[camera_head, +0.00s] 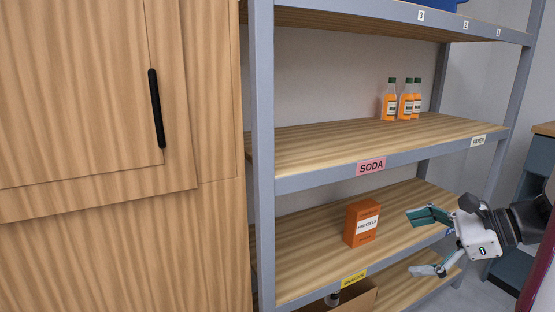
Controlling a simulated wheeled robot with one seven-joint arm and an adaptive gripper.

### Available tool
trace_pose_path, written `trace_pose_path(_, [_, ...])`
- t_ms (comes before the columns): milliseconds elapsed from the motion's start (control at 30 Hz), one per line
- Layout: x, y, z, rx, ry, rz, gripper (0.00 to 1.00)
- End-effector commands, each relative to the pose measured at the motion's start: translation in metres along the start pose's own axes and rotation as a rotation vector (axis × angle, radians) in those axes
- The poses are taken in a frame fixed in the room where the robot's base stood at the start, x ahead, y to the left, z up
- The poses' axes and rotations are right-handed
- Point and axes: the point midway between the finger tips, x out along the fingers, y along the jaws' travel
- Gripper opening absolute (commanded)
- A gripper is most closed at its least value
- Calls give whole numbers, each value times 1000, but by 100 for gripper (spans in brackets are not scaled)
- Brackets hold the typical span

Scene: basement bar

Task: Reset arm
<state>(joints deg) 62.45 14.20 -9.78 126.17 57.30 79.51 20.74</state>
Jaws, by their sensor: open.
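My gripper (427,243) is at the lower right, in front of the shelf rack. Its two teal-tipped fingers are spread apart and nothing is between them. They point left toward an orange-brown box labelled pretzels (362,222), which stands upright on the lower shelf (310,240). A clear gap shows between the fingers and the box. My arm comes in from the right edge of the view.
Several orange bottles (405,101) with green caps stand on the middle shelf (330,145), labelled soda. A cardboard box (352,298) sits at the bottom. A wooden cabinet (80,240) fills the left. The rack's grey front post (264,150) stands beside it.

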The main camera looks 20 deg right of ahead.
Motion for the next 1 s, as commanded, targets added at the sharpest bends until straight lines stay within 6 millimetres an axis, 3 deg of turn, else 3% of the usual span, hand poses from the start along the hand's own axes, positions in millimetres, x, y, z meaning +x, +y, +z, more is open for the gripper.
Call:
trace_pose_path(33, [16, 17, 30, -105, 8, 89, 100])
trace_pose_path(200, [48, 88, 95, -448, 45, 376, 100])
trace_pose_path(400, [52, 176, 134, -868, 89, 679, 100])
trace_pose_path(600, [32, 243, 138, -1297, 141, 935, 100])
trace_pose_path(700, [20, 262, 132, -1475, 168, 1024, 100])
trace_pose_path(1000, [-6, 283, 115, -1857, 239, 1174, 100])
